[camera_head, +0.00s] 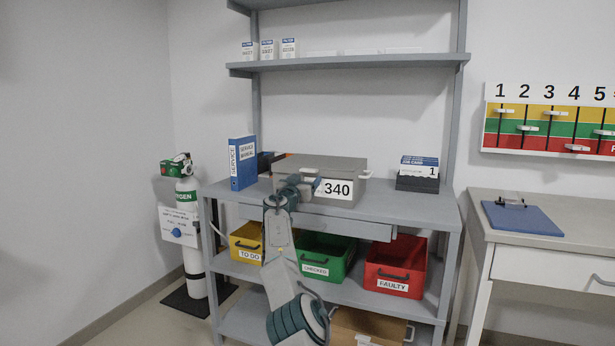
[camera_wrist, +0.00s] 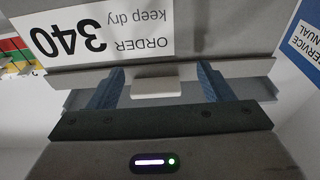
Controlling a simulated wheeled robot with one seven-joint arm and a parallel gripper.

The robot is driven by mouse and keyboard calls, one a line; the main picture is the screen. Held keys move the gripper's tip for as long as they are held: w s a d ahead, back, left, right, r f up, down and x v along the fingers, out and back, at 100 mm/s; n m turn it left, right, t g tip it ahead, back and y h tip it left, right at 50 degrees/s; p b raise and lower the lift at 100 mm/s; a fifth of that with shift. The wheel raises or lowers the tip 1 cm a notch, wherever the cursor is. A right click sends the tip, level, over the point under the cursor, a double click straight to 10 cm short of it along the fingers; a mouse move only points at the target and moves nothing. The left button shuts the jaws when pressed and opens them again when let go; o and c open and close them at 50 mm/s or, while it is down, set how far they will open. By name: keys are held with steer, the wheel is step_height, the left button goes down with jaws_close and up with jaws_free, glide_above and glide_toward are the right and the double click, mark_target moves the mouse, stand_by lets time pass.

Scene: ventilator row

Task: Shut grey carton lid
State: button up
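The grey carton (camera_head: 350,191) stands on the top of the grey shelf unit, with a white "340" label on its front. Its lid (camera_head: 325,162) looks flat and low over the top; I cannot tell whether it is fully closed. In the wrist view, the label (camera_wrist: 100,38) is upside down and a pale tab (camera_wrist: 155,82) sticks out beside the carton's edge. My gripper (camera_head: 304,184) is at the carton's front left, hiding part of it. In the wrist view, its blue fingers (camera_wrist: 158,87) are apart, one on each side of the tab, with visible gaps.
A blue service manual binder (camera_head: 242,163) stands left of the carton, and a dark card box (camera_head: 418,175) stands right. Yellow, green (camera_head: 326,257) and red (camera_head: 396,267) bins sit on the shelf below. An oxygen cylinder (camera_head: 188,220) stands left; a desk (camera_head: 520,238) stands right.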

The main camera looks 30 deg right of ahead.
steer(key=shift+s+d+r, duration=0.25)
steer(key=shift+d+r, duration=0.05)
steer(key=shift+d, duration=0.2)
steer(key=b+v, duration=0.8)
steer(key=v, duration=0.6)
stand_by(0.7)
steer(key=shift+a+r, duration=0.1)
stand_by(0.3)
